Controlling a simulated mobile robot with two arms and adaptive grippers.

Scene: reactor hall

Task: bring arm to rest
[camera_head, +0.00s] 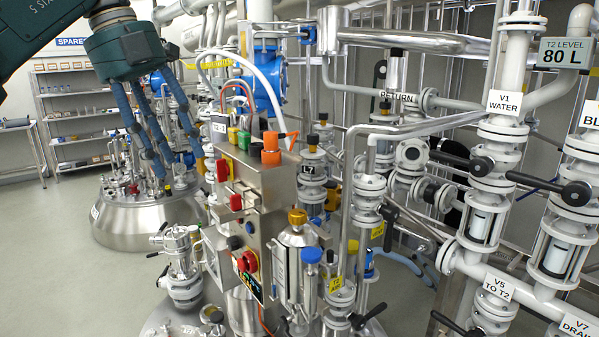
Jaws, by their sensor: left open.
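My left gripper (160,132) hangs from the upper left, with dark teal palm and blue fingers pointing down. The fingers are spread, with nothing seen between them. In the picture it lies in front of the rear steel vessel (130,226) and its fittings; I cannot tell how far apart they are. My left arm (45,25) enters at the top left corner. My right gripper is not in view.
A steel control box (262,185) with coloured buttons and cables stands at the centre. Pipes and valves fill the right side, including the V1 WATER label (504,103). Shelves (78,105) stand at the back left. The floor (50,265) at left is clear.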

